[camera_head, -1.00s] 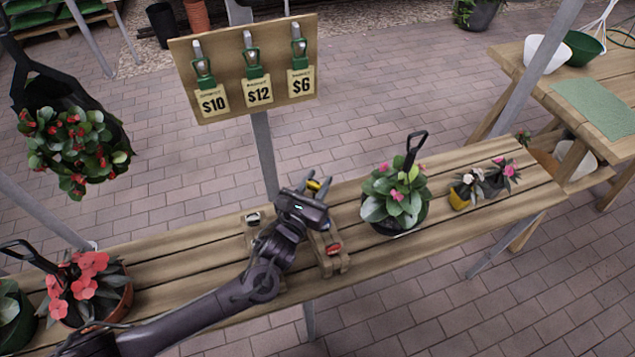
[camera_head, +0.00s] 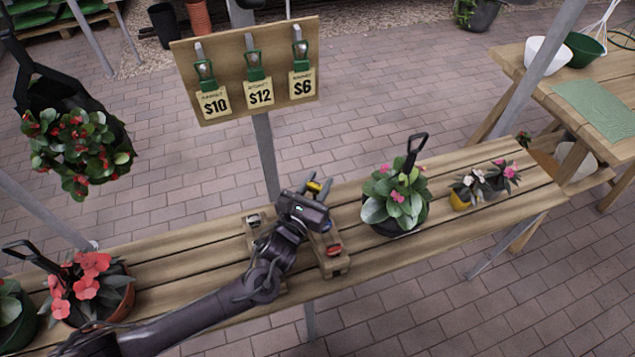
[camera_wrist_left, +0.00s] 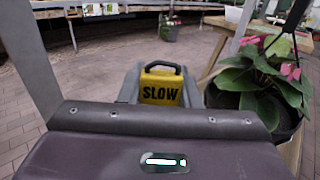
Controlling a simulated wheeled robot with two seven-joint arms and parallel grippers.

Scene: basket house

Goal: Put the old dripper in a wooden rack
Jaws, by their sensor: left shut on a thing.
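My left gripper (camera_head: 317,189) is shut on a yellow dripper (camera_wrist_left: 161,88) marked "SLOW" with a dark loop on top. In the head view the yellow dripper (camera_head: 315,186) shows between the fingertips, at the far side of the rack. The wooden rack (camera_head: 337,269) sits on the slatted bench, partly hidden under my left gripper and forearm. A red piece (camera_head: 333,250) and a blue piece are at its right part. A dark piece (camera_head: 253,221) is at its left end. I cannot tell the dripper's height above the rack. My right gripper is not in view.
A price board (camera_head: 248,70) on a post stands behind the rack. A pink-flowered pot (camera_head: 396,199) is close to the right of my gripper. Red flowers (camera_head: 92,275) stand at the bench's left, and small pots (camera_head: 466,190) at its right. A hanging plant (camera_head: 78,150) is at left.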

